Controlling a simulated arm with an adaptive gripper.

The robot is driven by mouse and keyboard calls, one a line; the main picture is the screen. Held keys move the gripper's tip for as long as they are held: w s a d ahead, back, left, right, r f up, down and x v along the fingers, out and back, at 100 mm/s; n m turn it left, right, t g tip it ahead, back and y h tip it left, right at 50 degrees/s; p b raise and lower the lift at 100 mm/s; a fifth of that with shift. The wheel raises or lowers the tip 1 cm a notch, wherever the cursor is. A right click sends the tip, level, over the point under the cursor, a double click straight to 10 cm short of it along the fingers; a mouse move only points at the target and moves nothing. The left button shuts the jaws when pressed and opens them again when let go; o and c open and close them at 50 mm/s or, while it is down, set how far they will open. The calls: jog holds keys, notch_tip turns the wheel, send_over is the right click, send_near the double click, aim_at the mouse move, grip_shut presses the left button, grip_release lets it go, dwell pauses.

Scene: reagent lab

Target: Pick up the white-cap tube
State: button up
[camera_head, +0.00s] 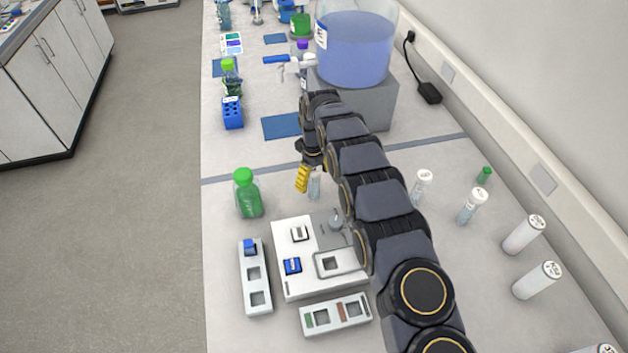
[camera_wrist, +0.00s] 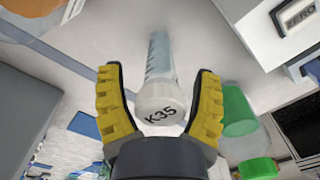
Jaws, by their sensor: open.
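A clear tube with a white cap marked K35 (camera_wrist: 160,103) stands between my gripper's two yellow fingers in the wrist view. My gripper (camera_wrist: 159,74) is open, with one finger on each side of the cap and little room between. In the head view, my gripper (camera_head: 303,178) is low over the bench, beside the clear tube (camera_head: 315,188). Its cap is hidden there by my gripper and arm. More white-cap tubes stand to the right of my arm, one (camera_head: 422,187) nearest it and another (camera_head: 472,206) further right.
A green-cap bottle (camera_head: 248,195) stands left of my gripper. A white balance (camera_head: 292,278) and slotted holders (camera_head: 254,290) lie in front. A large blue-filled vessel (camera_head: 355,45) on a grey block (camera_head: 378,100) stands behind. The wall bounds the right side.

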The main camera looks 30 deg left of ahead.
jog(key=c, duration=0.9)
jog(key=shift+r, duration=0.5)
notch_tip(320, 180, up, 2)
jog(key=shift+r, duration=0.1)
jog(key=s+d+r, duration=0.4)
jog(key=s+r, duration=0.1)
jog(key=s+d+r, duration=0.4)
jog(key=s+d, duration=0.1)
jog(key=shift+s+d+r, duration=0.15)
jog(key=shift+d+r, duration=0.1)
jog(key=shift+r, duration=0.15)
